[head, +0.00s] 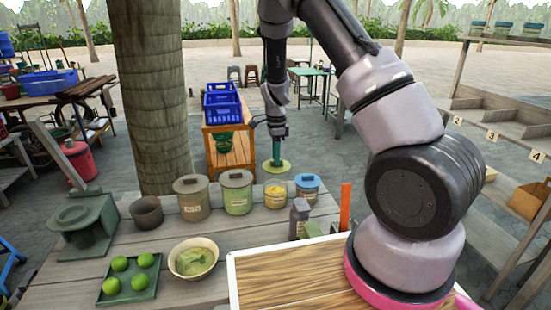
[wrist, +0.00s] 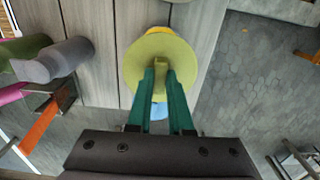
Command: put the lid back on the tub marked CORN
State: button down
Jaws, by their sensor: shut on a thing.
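My gripper (head: 277,158) is shut on the knob of a round yellow-green lid (head: 268,167) and holds it level in the air. In the head view the lid shows above and behind an open tub with yellow contents (head: 276,195), whose label is too small to read. In the wrist view the green fingers (wrist: 161,68) close on the knob of the lid (wrist: 135,65). The lid hides most of what is below it; a strip of yellow (wrist: 180,34) shows past its edge. The lid and the tub appear apart.
A blue-lidded tub (head: 307,190) stands right of the open tub. A green tub (head: 237,194) and a brown-lidded tub (head: 193,199) stand left. Dark bottles (head: 299,217) stand in front. A bowl (head: 193,258) and a tray of green fruit (head: 129,290) are nearer.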

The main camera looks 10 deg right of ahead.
jog(key=shift+a+f, duration=0.1)
jog(key=shift+f, duration=3.1)
jog(key=shift+f, duration=0.15)
jog(key=c, duration=0.7)
grip_release()
jog(key=shift+c, duration=0.2)
jog(key=shift+o, duration=0.3)
jog(key=o, duration=0.4)
